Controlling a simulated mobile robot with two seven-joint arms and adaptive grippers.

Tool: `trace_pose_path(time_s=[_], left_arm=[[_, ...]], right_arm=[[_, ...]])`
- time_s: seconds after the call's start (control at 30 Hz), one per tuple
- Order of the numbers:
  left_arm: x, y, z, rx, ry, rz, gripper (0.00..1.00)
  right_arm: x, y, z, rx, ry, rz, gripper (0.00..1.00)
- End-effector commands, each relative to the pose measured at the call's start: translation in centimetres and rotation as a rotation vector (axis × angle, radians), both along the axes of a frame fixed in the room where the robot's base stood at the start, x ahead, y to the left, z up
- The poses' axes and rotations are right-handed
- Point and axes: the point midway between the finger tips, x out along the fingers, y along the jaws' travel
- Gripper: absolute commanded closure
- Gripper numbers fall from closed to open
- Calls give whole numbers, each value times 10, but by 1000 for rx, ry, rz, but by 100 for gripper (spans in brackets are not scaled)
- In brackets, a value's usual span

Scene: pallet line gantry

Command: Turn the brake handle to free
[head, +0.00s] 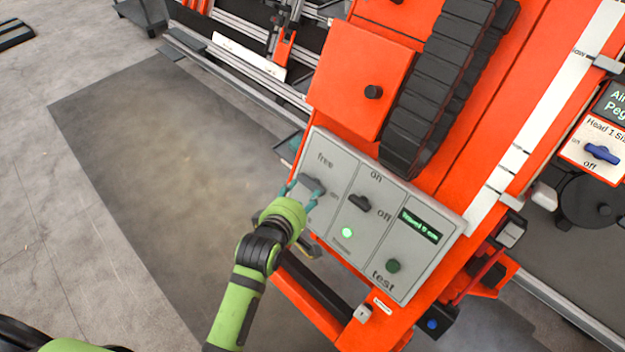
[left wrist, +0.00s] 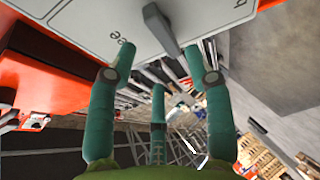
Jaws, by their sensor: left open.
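The brake handle (head: 312,184) is a dark grey lever on the left section of a light grey control panel (head: 399,271). "free" is printed above it and a smaller label, seemingly "on", to its right. I cannot tell for certain which label it points to. My left gripper (head: 299,195) is open at the handle, its teal fingers on either side. In the left wrist view the handle (left wrist: 161,28) stands out from the panel face (left wrist: 95,25), ahead of and between the spread fingers (left wrist: 158,80). No grip on it shows. My right gripper is out of view.
Floor is clear to the left.

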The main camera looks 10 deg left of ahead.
Motion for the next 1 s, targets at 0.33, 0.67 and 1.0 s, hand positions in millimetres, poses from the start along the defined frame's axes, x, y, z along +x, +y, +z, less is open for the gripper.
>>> trace_pose_path(time_s=[0.33, 0.67, 1.0], left_arm=[[44, -7, -22, 4, 0, -3, 48], [51, -8, -25, 4, -1, -3, 48], [51, -8, -25, 4, 0, -3, 100]], right_arm=[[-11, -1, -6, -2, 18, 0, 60], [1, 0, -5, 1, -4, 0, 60], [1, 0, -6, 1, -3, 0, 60]])
